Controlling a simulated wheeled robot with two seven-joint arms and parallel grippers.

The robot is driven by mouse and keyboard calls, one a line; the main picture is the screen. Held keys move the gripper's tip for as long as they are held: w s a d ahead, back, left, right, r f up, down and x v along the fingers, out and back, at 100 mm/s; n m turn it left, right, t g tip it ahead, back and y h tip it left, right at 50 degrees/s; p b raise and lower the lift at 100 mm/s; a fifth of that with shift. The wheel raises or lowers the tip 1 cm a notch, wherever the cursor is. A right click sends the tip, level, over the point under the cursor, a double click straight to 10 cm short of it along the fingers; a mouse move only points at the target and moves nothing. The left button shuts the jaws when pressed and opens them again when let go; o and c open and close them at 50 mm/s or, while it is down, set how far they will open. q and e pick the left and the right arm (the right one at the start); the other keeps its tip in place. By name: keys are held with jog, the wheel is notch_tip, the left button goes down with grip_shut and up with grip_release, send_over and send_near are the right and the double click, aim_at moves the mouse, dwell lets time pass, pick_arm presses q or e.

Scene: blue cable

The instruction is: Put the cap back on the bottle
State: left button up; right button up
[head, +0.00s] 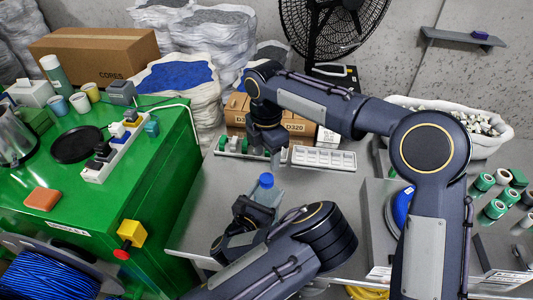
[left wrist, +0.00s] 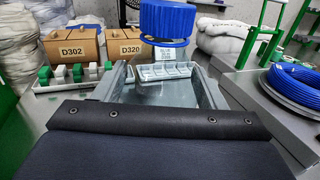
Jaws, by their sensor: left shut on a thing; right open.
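The bottle (left wrist: 167,54) is small and pale with a printed label. It stands between the fingers of my left gripper (left wrist: 158,85), which is shut on it. In the head view the left gripper (head: 262,200) is low at the middle, over the grey table. The ribbed blue cap (left wrist: 166,19) is at the top of the bottle, with a blue ring just under it; I cannot tell whether it is fully seated. It also shows in the head view (head: 266,180). My right gripper (head: 272,158) is open and points down just beyond the cap; its fingertips are partly hard to see.
A white compartment tray (head: 323,158) and a row of green and white parts (head: 240,147) lie behind the grippers. Cardboard boxes (head: 290,122) stand behind them. A green bench (head: 150,165) is at left. A blue cable coil (head: 402,207) is at right.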

aim_at(266, 177)
jog(key=shift+f, duration=4)
jog(key=c, duration=1)
jog(key=m, duration=1)
jog(key=shift+m, duration=0.4)
jog(key=m, duration=0.5)
jog(key=shift+m, duration=0.3)
jog(key=m, duration=0.6)
jog(key=o, duration=1.2)
